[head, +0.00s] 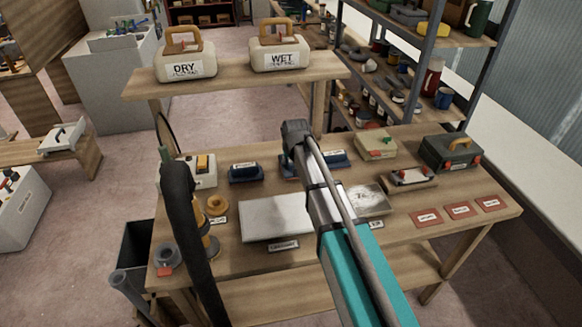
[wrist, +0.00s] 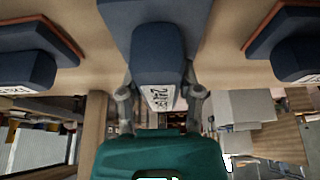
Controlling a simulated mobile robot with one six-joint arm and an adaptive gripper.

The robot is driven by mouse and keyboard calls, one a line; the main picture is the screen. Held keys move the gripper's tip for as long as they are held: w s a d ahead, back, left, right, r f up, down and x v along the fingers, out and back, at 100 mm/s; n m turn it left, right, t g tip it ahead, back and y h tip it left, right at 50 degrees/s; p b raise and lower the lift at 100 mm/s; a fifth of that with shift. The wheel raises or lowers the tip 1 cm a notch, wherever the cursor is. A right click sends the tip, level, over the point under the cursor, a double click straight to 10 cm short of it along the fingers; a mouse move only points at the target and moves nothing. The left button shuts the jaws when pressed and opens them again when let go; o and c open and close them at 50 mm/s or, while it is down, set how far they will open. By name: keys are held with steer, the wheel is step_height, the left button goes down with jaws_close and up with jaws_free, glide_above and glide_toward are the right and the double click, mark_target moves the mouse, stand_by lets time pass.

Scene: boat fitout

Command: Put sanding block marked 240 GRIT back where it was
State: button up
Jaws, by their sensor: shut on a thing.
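The sanding block held by my gripper is dark blue with a white label in the wrist view (wrist: 160,62). The label is upside down and its marking is hard to read. My gripper (wrist: 160,100) is shut on this block, one finger on each side. Two similar blue blocks flank it, a left one (wrist: 38,55) and a right one (wrist: 296,55). In the head view, the left-hand blue block (head: 245,173) and the right-hand one (head: 336,160) sit on the workbench (head: 400,222). My arm hides most of the held block; I cannot tell whether it touches the bench.
A raised shelf (head: 235,88) behind carries the DRY container (head: 185,67) and the WET container (head: 279,59). A pale flat panel (head: 268,218) lies in front. A green toolbox (head: 450,152) and red cards (head: 458,210) are at right.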

steer(key=shift+f+b, duration=0.35)
steer(key=shift+f, duration=0.3)
steer(key=shift+f, duration=0.1)
steer(key=o, duration=1)
steer(key=p+v, duration=1.1)
steer(key=v, duration=0.1)
steer(key=shift+s, duration=0.1)
stand_by(0.9)
steer(key=s+d+m+g, duration=0.1)
steer(key=s+d, duration=0.6)
steer(key=s+d+m+g, duration=0.1)
steer(key=s+d, duration=0.6)
steer(key=s+d+f+m+g+h, duration=0.1)
steer(key=s+d+g, duration=0.1)
steer(key=s+d, duration=0.5)
steer(key=shift+s+d, duration=0.15)
steer(key=shift+d, duration=0.35)
